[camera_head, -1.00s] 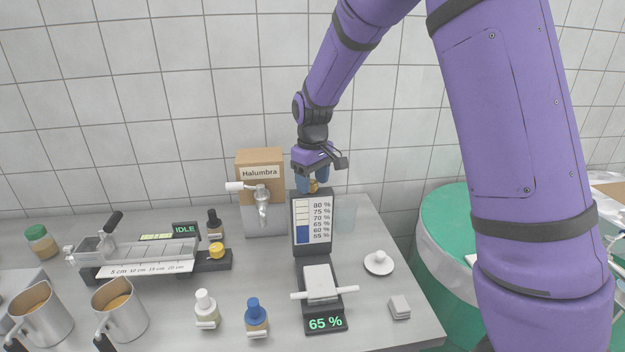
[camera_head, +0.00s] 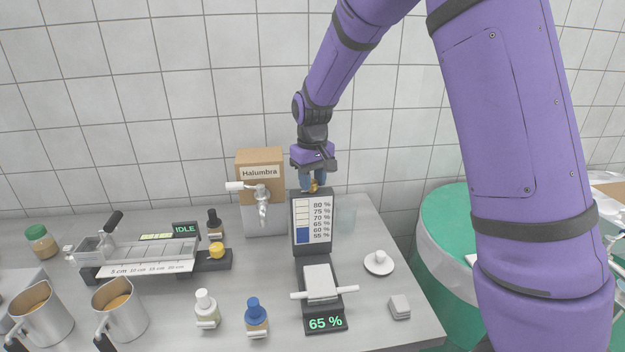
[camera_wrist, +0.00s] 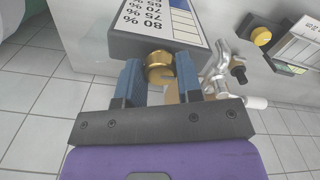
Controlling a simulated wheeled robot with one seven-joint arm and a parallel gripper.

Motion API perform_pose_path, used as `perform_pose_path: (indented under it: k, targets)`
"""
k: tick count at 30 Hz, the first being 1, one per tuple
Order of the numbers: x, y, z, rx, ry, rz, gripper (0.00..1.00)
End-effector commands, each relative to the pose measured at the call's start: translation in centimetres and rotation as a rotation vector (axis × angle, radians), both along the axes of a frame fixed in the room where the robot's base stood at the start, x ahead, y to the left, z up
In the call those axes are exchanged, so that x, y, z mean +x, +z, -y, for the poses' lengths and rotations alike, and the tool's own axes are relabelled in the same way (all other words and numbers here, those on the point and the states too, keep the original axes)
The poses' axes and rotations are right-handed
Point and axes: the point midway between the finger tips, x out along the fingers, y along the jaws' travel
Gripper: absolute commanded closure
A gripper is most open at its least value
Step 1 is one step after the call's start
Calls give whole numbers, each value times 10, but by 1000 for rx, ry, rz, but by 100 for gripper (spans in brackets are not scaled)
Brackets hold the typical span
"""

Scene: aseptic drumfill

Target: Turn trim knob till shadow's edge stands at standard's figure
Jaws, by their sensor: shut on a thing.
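The refractometer-like box (camera_head: 293,235) carries a white scale panel (camera_head: 312,222) marked 55 % to 80 %. The blue shadow (camera_head: 302,236) fills the lower part of its column, with its edge at about 60 to 65 %; the exact line is too small to read. The brass trim knob (camera_wrist: 158,66) is on top of the box, between my blue fingers. My gripper (camera_head: 314,184) is shut on the knob from above, and the head view mostly hides the knob. A display (camera_head: 325,323) in front reads 65 %, below a white lidded block (camera_head: 320,282).
A Halumbra carton dispenser (camera_head: 260,170) with a tap stands close left of the box. A clear beaker (camera_head: 345,215) stands to its right. A white lid (camera_head: 379,262), dropper bottles (camera_head: 256,316) and metal jugs (camera_head: 120,305) are on the bench. A green drum (camera_head: 450,225) stands at right.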

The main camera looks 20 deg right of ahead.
Motion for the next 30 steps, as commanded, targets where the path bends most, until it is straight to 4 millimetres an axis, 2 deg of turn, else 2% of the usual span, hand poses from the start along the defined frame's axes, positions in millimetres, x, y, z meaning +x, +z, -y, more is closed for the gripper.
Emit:
perform_pose_path:
  k: [15,21,30]
  targets:
    - [0,1,-2,0,-430,1,90]
    - [1,1,-2,1,-537,2,90]
    - [1,1,-2,1,-608,2,90]
